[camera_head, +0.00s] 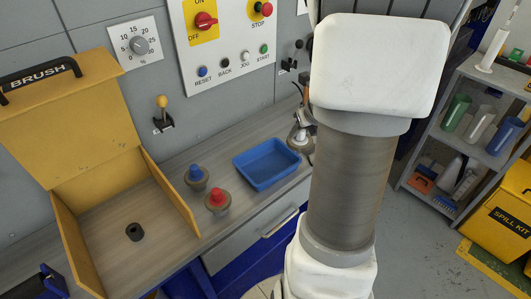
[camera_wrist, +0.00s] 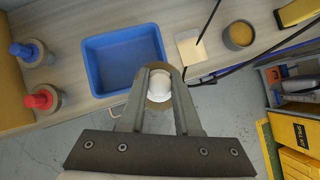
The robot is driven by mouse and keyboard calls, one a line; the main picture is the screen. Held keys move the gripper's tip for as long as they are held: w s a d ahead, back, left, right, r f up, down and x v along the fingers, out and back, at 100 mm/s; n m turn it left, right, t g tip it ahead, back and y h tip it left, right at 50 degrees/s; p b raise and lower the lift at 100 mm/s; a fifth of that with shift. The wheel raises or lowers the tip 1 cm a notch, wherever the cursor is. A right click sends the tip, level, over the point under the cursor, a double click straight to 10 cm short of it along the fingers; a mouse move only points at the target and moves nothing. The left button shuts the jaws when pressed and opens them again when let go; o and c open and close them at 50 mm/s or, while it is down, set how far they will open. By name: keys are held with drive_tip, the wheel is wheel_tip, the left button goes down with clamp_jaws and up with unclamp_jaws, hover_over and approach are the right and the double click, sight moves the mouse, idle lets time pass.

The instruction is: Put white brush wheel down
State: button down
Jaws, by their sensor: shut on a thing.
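The white brush wheel (camera_wrist: 158,92) has a white knob and a tan bristle ring. My gripper (camera_wrist: 159,75) is shut on it, with one finger on each side of the knob. In the head view the white brush wheel (camera_head: 301,136) shows at the right end of the bench, just right of the blue tray (camera_head: 262,178), partly hidden by my arm. In the wrist view it is beside the tray's right edge, over the bench's front edge. I cannot tell its height above the bench.
A blue-knobbed wheel (camera_head: 196,178) and a red-knobbed wheel (camera_head: 217,201) stand left of the tray, which is empty. The yellow BRUSH box (camera_head: 73,226) is open, with a dark peg (camera_head: 135,231) inside.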

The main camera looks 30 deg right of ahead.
drive_tip(key=shift+w+a+f+b, duration=0.9)
drive_tip(key=shift+w+f, duration=0.3)
drive_tip(key=shift+f, duration=0.4)
drive_tip(key=shift+w+a+f+b, duration=0.85)
drive_tip(key=shift+w+a+f, duration=0.3)
drive_tip(key=shift+f, duration=0.45)
drive_tip(key=shift+w+a+f+b, duration=0.85)
drive_tip(key=shift+w+f, duration=0.45)
drive_tip(key=shift+f, duration=0.3)
drive_tip(key=shift+f, duration=0.15)
drive_tip(key=c, duration=0.6)
unclamp_jaws()
